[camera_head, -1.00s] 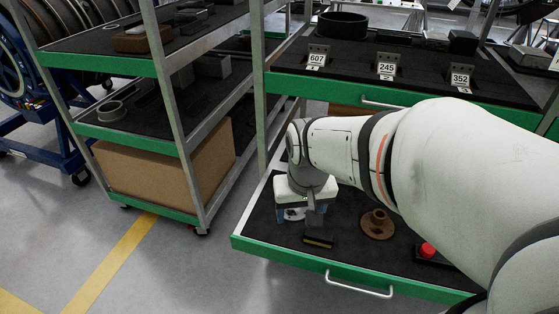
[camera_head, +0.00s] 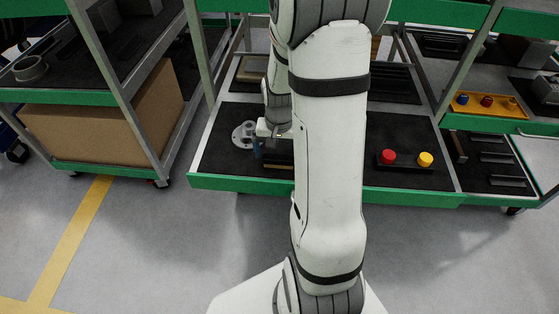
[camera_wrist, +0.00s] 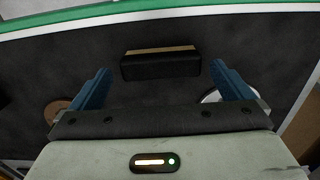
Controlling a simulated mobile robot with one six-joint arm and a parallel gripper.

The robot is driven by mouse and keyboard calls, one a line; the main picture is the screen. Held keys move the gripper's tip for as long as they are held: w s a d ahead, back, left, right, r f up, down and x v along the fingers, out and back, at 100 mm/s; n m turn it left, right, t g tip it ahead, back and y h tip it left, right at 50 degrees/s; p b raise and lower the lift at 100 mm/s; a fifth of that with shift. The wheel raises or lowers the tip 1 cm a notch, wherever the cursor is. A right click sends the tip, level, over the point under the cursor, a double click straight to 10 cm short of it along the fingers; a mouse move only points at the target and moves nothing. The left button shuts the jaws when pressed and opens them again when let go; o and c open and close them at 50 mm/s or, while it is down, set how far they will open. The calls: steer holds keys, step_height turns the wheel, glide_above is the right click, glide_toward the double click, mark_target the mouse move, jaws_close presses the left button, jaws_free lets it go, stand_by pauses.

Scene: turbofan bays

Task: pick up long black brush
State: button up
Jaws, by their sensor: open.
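The long black brush (camera_wrist: 160,66), a dark bar with a tan strip along one edge, lies on the black mat of the pulled-out drawer. In the head view the brush (camera_head: 279,166) shows only partly beside my arm. My gripper (camera_wrist: 161,82) is open and empty, with its two blue fingers spread wide. In the wrist view the brush lies between the fingertips, a little beyond them, with a gap at each end. In the head view my gripper (camera_head: 264,148) points down just above the brush; the exact height is hard to tell.
A grey round part with holes (camera_head: 243,134) lies left of my gripper. A brown round part (camera_wrist: 57,108) shows at the wrist view's left. The drawer's green front rim (camera_head: 240,184) is close by. A box with red and yellow buttons (camera_head: 405,164) sits right.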

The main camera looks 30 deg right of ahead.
mark_target(279, 157)
steer(key=shift+a+f, duration=0.1)
steer(key=shift+f, duration=1.45)
steer(key=shift+c, duration=0.2)
steer(key=c, duration=0.9)
step_height(279, 157, up, 10)
steer(key=shift+r+p, duration=0.1)
steer(key=shift+p, duration=0.5)
